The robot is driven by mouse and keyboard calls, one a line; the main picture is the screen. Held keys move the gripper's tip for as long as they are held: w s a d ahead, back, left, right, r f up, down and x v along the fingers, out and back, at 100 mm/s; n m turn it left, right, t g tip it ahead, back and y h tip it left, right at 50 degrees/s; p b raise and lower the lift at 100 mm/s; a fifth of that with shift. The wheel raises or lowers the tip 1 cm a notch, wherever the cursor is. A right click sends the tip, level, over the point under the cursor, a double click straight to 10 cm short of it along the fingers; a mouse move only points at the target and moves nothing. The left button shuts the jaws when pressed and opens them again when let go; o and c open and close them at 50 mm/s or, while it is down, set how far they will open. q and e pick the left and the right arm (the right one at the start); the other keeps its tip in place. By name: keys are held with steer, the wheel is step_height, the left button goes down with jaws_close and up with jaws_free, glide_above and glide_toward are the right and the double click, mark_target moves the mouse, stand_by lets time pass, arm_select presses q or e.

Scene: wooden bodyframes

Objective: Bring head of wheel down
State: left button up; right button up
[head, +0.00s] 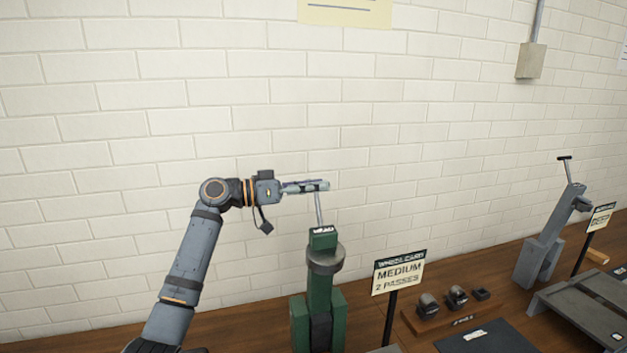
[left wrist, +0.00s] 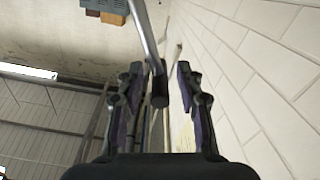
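A green wheel machine (head: 320,290) stands in the lower middle of the head view, with a grey round collar (head: 325,260) under its green top. A thin metal lever (head: 319,208) rises from the top, nearly upright. My left gripper (head: 318,185) is at the lever's upper end, reaching in from the left. In the left wrist view the lever's dark grip (left wrist: 159,90) lies between the fingers of the left gripper (left wrist: 160,88). The fingers are open, with a gap visible on each side of the grip. My right gripper is not in view.
A sign (head: 399,273) reading "MEDIUM 2 PASSES" stands right of the machine. A wooden block (head: 440,316) with small dark pieces is beyond it. A grey machine (head: 545,240) with a T-handle stands at far right. A white brick wall (head: 130,120) is behind.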

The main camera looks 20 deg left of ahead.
arm_select(q)
jaws_close()
stand_by(0.5)
